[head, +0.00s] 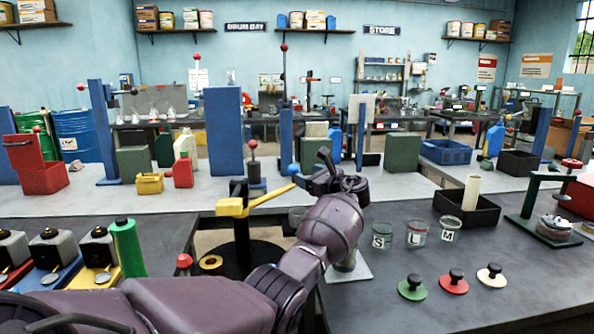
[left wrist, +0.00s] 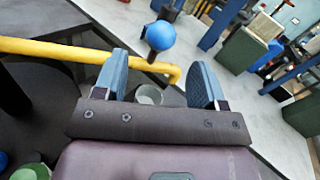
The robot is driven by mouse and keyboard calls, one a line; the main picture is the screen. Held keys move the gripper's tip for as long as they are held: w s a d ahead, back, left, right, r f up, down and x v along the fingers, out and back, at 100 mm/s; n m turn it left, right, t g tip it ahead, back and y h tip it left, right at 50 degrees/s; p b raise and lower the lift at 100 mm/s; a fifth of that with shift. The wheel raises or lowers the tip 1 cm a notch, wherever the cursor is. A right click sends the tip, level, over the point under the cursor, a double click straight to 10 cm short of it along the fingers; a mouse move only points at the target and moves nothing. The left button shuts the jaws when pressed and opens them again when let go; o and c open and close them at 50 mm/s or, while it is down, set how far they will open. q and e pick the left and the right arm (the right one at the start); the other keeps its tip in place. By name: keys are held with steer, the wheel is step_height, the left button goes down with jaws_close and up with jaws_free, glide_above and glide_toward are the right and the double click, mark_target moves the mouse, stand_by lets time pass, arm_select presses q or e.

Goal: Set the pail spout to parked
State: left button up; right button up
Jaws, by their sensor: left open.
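The spout is a yellow pipe (head: 262,197) on a dark post above a round black base, with a blue ball knob (head: 293,169) near its outer end. In the left wrist view the pipe (left wrist: 60,50) comes in from the left and bends down at its end; the blue ball (left wrist: 160,36) stands above it on a short stem. My left gripper (left wrist: 160,82) is open, and the pipe's end and ball lie just beyond and between its blue fingers, apparently not gripped. In the head view its fingers (head: 322,172) are partly hidden. My right gripper is out of view.
A clear cup (left wrist: 149,94) shows below the fingers. Glass jars marked S (head: 382,236), L (head: 417,233) and M (head: 447,229) stand to the right on the dark bench. A black tray (head: 468,212) lies behind them. Coloured lids sit in front.

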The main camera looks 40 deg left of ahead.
arm_select(q)
steer(key=d, duration=0.3)
steer(key=shift+s, duration=0.15)
steer(key=shift+d+f, duration=0.1)
stand_by(0.5)
